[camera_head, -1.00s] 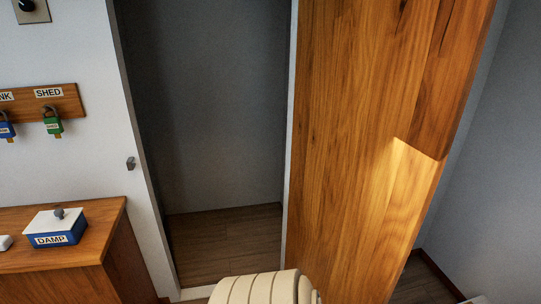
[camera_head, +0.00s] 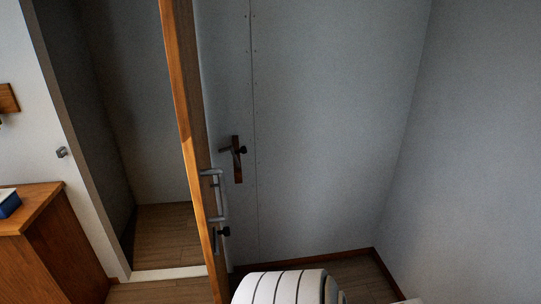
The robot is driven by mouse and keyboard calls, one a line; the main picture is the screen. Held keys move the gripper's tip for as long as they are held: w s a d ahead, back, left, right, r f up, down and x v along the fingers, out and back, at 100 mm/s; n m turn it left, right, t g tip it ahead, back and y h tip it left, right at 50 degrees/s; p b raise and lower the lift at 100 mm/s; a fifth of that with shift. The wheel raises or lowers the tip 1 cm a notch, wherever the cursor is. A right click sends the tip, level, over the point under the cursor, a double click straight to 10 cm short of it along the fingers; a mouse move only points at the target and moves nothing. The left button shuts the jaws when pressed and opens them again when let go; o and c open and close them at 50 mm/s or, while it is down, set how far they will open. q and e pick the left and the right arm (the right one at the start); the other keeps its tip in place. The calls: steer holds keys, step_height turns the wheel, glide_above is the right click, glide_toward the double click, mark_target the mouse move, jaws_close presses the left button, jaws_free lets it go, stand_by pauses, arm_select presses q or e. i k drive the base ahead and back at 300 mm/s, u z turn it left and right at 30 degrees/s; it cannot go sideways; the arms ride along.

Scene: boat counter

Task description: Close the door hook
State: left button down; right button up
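The wooden door (camera_head: 186,140) stands open and is seen nearly edge-on, left of the picture's middle. A grey handle (camera_head: 214,196) sits on its right face, with a small dark knob-like fitting (camera_head: 223,232) below it. On the grey wall behind the door, a narrow brown wooden plate (camera_head: 237,172) carries a dark hook-like fitting with a round knob. It appears apart from the door, but I cannot tell its exact position or whether it is the door hook. Neither of my grippers shows.
The doorway (camera_head: 150,170) is open left of the door. A small metal catch (camera_head: 62,152) is on the white wall beside it. A wooden cabinet (camera_head: 45,245) with a blue box (camera_head: 9,204) stands at the left.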

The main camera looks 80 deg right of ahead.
mark_target(242, 150)
steer(key=z, duration=2.9)
steer(key=i, duration=0.8)
steer(key=u, duration=1.3)
steer(key=i, duration=0.25)
steer(key=u, duration=0.1)
steer(key=k, duration=0.35)
